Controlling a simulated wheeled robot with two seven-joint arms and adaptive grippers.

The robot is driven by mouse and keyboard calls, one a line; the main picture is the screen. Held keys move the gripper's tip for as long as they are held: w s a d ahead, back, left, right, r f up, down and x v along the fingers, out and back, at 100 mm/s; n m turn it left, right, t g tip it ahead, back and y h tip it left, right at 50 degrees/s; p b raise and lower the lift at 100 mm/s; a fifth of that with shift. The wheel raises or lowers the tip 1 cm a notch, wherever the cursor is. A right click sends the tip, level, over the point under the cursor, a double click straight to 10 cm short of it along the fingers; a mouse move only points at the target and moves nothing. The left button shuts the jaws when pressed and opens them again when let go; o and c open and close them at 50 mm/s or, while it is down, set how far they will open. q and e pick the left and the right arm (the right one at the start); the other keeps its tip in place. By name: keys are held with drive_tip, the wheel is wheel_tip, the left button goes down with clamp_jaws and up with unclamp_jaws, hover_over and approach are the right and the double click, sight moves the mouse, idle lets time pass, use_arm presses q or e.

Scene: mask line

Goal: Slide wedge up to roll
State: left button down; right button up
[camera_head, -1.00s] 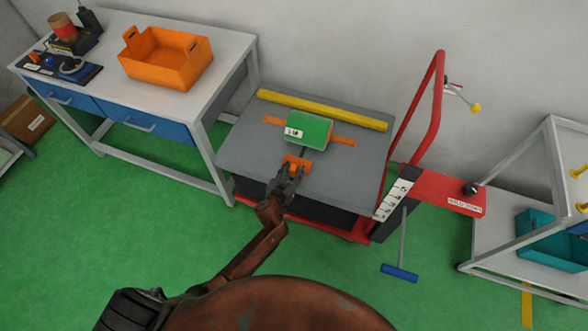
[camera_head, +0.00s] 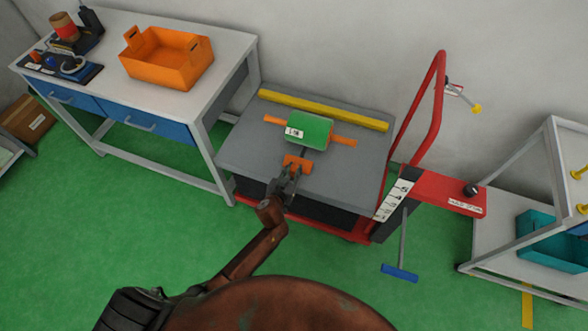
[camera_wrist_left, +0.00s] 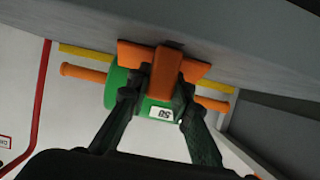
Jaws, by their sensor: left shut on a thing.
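The roll (camera_head: 309,131) is a green cylinder with a white label and an orange bar through it, lying on the grey cart top (camera_head: 245,153). The roll also shows in the wrist view (camera_wrist_left: 118,82), behind the fingers. The orange wedge (camera_head: 298,162) sits near the front edge of the cart top, in front of the roll. A narrow dark strip shows between them in the head view; I cannot tell whether they touch. My left gripper (camera_head: 291,173) is shut on the wedge, whose orange handle (camera_wrist_left: 165,75) shows between the fingers. My right gripper is not in view.
A yellow bar (camera_head: 322,110) lies along the back of the cart top, behind the roll. The red cart handle (camera_head: 437,100) rises at the right. A white table with an orange crate (camera_head: 165,62) stands at the left. A shelf with a teal bin (camera_head: 545,240) stands at the right.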

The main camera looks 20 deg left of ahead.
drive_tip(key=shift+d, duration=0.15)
